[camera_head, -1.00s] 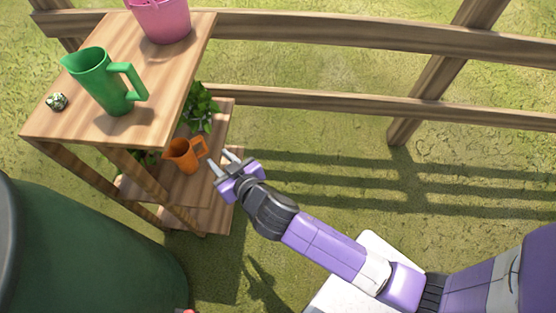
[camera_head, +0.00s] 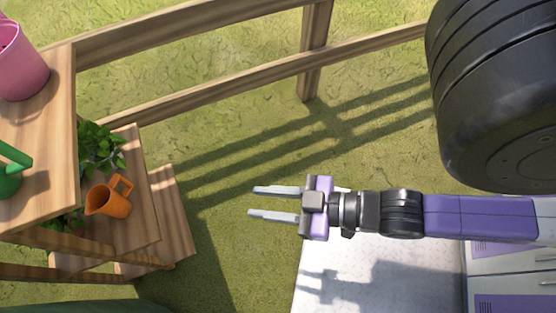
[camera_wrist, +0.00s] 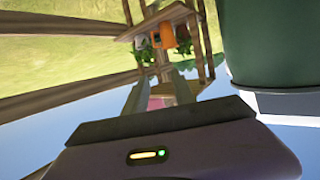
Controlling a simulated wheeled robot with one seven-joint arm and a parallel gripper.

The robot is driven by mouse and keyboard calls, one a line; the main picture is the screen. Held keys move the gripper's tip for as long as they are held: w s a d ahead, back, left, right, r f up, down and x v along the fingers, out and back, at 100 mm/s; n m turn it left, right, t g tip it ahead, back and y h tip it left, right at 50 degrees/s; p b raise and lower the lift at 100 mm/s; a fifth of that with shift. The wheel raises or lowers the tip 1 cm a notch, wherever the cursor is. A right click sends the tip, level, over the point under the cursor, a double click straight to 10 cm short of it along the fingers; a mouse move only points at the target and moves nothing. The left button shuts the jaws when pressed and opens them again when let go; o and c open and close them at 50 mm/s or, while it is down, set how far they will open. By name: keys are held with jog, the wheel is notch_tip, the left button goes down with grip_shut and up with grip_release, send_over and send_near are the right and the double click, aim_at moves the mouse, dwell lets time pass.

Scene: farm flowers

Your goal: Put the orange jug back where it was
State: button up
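The orange jug (camera_head: 109,199) stands on a lower wooden shelf (camera_head: 146,222) at the left in the head view, its handle toward the upper right. It also shows in the wrist view (camera_wrist: 167,35), near the top middle. My gripper (camera_head: 262,203) is open and empty, to the right of the shelf and well apart from the jug. Its two fingers point left toward the shelf. In the wrist view its fingers (camera_wrist: 158,90) are spread, with only distant background between them.
A green jug (camera_head: 10,178) and a pink bucket (camera_head: 20,65) stand on the top shelf (camera_head: 55,130). A leafy plant (camera_head: 100,148) is beside the orange jug. A wooden fence (camera_head: 230,78) runs behind. A large green container (camera_wrist: 268,45) is at right in the wrist view. Grass right of the shelf is clear.

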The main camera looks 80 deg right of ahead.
jog(key=shift+h, duration=0.3)
jog(key=s+r, duration=0.1)
jog(key=r, duration=0.1)
jog(key=s+r, duration=0.1)
jog(key=shift+s+d+r, duration=0.2)
jog(key=shift+s+r, duration=0.15)
jog(key=shift+r, duration=0.05)
notch_tip(320, 180, up, 20)
jog(key=p, duration=1.9)
jog(key=shift+p, duration=0.4)
